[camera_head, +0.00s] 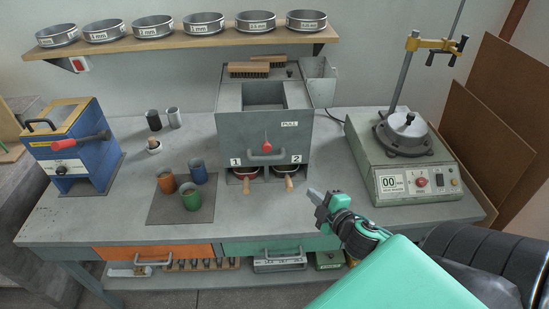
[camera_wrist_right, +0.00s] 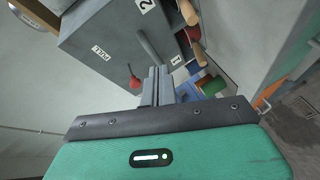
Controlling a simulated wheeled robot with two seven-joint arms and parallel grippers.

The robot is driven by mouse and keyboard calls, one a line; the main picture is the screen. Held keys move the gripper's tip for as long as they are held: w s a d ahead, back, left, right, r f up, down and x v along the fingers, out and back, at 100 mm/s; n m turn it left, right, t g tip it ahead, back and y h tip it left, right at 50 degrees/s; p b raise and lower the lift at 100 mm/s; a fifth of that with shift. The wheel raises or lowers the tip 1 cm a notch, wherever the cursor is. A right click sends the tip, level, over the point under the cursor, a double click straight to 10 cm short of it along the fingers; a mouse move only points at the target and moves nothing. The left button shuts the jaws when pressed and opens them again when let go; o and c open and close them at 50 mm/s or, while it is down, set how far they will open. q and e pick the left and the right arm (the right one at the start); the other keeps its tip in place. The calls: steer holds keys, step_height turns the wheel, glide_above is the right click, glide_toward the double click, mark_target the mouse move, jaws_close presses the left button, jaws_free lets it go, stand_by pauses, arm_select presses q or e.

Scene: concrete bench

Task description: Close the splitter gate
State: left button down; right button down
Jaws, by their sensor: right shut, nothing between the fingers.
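The splitter (camera_head: 235,130) is a grey box with an open hopper top, standing at the back middle of the bench. Its front has a "PULL" label, a red knob (camera_head: 267,146) and a grey bar handle (camera_head: 267,158). Pans with wooden handles sit in its bays marked 1 (camera_head: 245,175) and 2 (camera_head: 287,176). In the right wrist view the red knob (camera_wrist_right: 135,83) and bar handle (camera_wrist_right: 150,46) lie beyond the fingers. My right gripper (camera_head: 316,196) is shut and empty, in front and to the right of the splitter, apart from it. My left gripper is out of view.
A sieve shaker (camera_head: 405,170) stands at the right, and a blue device (camera_head: 75,150) at the left. Orange, blue and green cups (camera_head: 190,198) stand on a dark mat left of the splitter. The bench front before the splitter is clear.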

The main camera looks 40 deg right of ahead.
steer(key=a+r+n+t+y, duration=0.2)
steer(key=a+r+n+y, duration=0.2)
steer(key=r+n+y, duration=0.3)
steer(key=w+h+p, duration=0.1)
steer(key=w+p, duration=0.3)
steer(key=w, duration=0.9)
steer(key=shift+w+r+n+p, duration=0.3)
steer(key=shift+w+n+p, duration=0.05)
steer(key=shift+n, duration=0.05)
steer(key=shift+a, duration=0.1)
steer(key=w, duration=0.1)
steer(key=w+d, duration=0.2)
steer(key=w, duration=0.1)
steer(key=shift+d+r, duration=0.2)
steer(key=shift+d, duration=0.15)
